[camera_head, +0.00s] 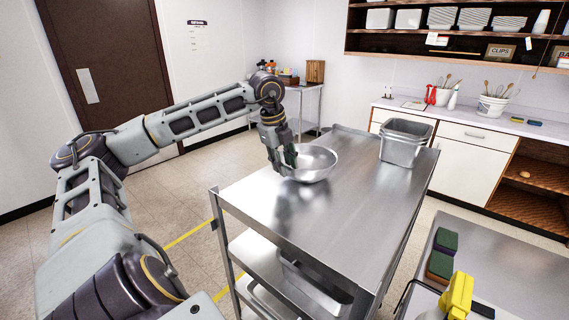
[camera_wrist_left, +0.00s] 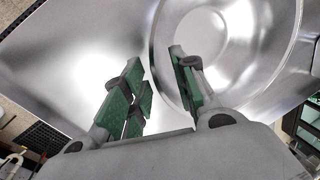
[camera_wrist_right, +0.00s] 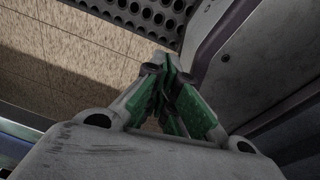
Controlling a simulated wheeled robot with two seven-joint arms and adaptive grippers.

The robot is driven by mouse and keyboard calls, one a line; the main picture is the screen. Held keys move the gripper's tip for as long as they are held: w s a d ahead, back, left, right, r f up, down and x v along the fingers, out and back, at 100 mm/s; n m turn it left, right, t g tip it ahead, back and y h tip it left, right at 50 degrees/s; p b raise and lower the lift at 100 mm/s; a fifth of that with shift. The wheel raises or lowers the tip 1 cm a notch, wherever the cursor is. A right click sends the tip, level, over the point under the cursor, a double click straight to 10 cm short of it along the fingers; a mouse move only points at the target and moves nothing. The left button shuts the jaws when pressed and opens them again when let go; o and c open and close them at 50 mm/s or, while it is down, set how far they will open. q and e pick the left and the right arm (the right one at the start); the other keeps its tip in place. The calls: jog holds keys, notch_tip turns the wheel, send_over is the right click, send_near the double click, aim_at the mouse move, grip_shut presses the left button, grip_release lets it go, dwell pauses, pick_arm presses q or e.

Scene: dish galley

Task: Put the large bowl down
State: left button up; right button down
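The large steel bowl (camera_head: 315,165) sits upright on the top of the steel cart (camera_head: 340,210), near its left edge. My left gripper (camera_head: 285,160) is at the bowl's left side, pointing down. In the left wrist view the bowl (camera_wrist_left: 235,50) fills the right part. My left gripper (camera_wrist_left: 160,85) has its fingers apart there, one over the bowl's inside and one outside, with the rim between them. I see no finger pressed on the rim. My right gripper (camera_wrist_right: 168,75) is shut and empty; it is out of the head view.
A grey steel bin (camera_head: 402,145) stands at the cart top's far right corner. The cart's front is clear. A counter and shelf stand behind.

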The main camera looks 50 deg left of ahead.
pick_arm(q)
jog(key=shift+r, duration=0.1)
pick_arm(e)
jog(key=shift+w+r, duration=0.15)
